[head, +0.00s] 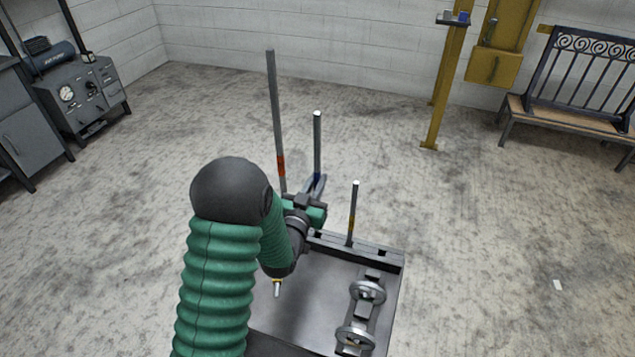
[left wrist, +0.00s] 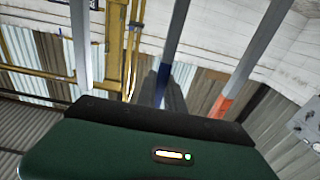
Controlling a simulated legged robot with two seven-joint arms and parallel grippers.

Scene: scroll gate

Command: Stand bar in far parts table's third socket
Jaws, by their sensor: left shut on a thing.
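My left gripper (head: 317,185) is shut on a grey bar with a blue band (head: 317,140), beyond the table's far edge. This bar is upright, and its lower end is hidden behind the gripper. In the left wrist view the blue-banded bar (left wrist: 173,45) runs down between the fingers. A taller bar with a red band (head: 273,105) stands to its left, its foot hidden by my arm. A short bar with an orange band (head: 353,212) stands in the dark rail (head: 365,250) along the parts table's (head: 310,295) far edge. Dark square openings show in the rail on both sides of it.
Two wheel-like parts (head: 367,292) sit on a block at the table's right. A yellow post (head: 442,90), a bench (head: 570,105) and a grey machine (head: 80,95) stand farther off. The floor beyond the table is clear.

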